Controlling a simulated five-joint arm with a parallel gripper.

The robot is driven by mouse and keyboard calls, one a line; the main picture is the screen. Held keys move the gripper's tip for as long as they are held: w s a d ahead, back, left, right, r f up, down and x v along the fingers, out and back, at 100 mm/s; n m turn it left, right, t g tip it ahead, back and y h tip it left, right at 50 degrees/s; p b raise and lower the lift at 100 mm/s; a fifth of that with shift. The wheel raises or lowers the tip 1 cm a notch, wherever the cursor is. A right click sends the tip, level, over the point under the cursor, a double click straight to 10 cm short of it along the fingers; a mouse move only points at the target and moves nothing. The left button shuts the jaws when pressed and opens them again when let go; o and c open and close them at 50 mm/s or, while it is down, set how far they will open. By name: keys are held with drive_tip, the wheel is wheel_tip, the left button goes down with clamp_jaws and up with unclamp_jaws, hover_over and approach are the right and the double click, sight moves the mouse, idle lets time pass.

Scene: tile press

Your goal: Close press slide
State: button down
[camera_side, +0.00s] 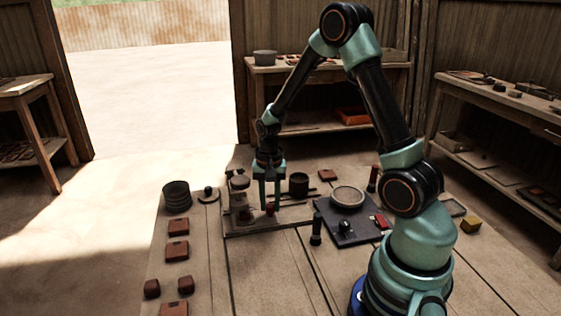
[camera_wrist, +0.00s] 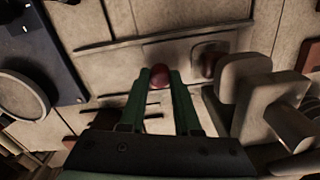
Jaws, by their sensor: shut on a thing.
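My gripper (camera_side: 268,204) points down over the tile press and is shut on a small red knob (camera_side: 271,210). In the wrist view the same knob shows between my fingertips (camera_wrist: 160,78). The press (camera_side: 239,198), with a pale upright body, stands just left of my fingers on a flat base board (camera_side: 268,226). In the wrist view, pale blocky press parts (camera_wrist: 275,100) lie to the right of my fingers. The slide under the knob is partly hidden, and I cannot tell how far it stands open.
A dark plate (camera_side: 362,238) with a round pale dish (camera_side: 347,195) lies to the right. A dark cup (camera_side: 299,185) stands behind the press. A dark pot (camera_side: 177,195) and several reddish tiles (camera_side: 177,250) lie on the left. The front middle of the table is clear.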

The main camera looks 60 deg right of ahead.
sight(264, 216)
drive_tip(key=shift+w+a, duration=0.65)
drive_tip(key=shift+w, duration=0.1)
drive_tip(key=c, duration=0.6)
unclamp_jaws()
drive_tip(key=shift+s, duration=0.1)
wheel_tip(264, 216, up, 12)
drive_tip(key=shift+r, duration=0.1)
